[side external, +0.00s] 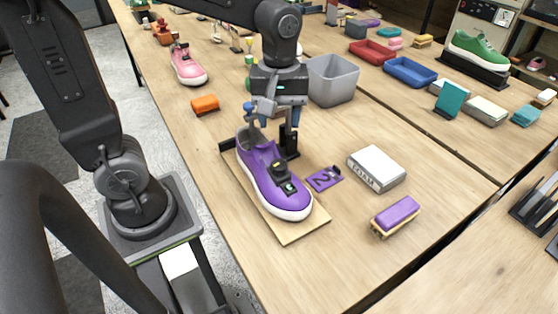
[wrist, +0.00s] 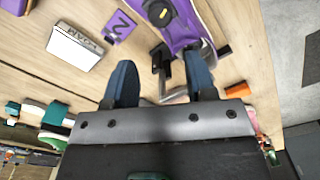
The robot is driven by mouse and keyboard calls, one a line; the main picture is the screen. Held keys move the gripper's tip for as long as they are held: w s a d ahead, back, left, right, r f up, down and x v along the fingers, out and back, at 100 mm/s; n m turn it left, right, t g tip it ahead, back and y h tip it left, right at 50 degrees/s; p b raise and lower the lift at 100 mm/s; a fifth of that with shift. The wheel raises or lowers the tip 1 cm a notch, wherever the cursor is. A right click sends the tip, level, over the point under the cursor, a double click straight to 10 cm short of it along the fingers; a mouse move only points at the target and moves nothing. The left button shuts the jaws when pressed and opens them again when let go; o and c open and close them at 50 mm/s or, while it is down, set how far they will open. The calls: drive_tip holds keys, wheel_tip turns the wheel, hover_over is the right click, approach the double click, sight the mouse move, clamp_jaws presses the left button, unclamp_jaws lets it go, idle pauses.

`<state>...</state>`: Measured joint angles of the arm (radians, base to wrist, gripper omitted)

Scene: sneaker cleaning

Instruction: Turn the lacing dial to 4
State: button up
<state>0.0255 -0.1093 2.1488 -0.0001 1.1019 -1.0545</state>
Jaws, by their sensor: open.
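A purple sneaker (side external: 257,165) with a white sole rests on a wooden board (side external: 297,234) in the side view. A dark lacing dial (side external: 279,167) sits on top of the shoe. The dial also shows in the wrist view (wrist: 159,12), at the top edge, with a yellowish mark. Its number setting is too small to read. My gripper (side external: 271,118) is above the heel end of the sneaker, apart from the dial. In the wrist view my gripper (wrist: 163,82) has its two blue fingers spread, with nothing held between them.
A purple card marked 2 (side external: 324,179) lies beside the shoe. A white block with lettering (side external: 377,168) and a purple-topped brush (side external: 396,215) lie to the right. A grey bin (side external: 333,80) stands behind, and an orange block (side external: 205,104) lies to the left. The front right tabletop is clear.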

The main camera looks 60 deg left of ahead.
sight(279, 163)
wheel_tip(279, 163, down, 12)
drive_tip(key=shift+f, duration=0.1)
drive_tip(key=shift+c, duration=0.4)
drive_tip(key=c, duration=0.6)
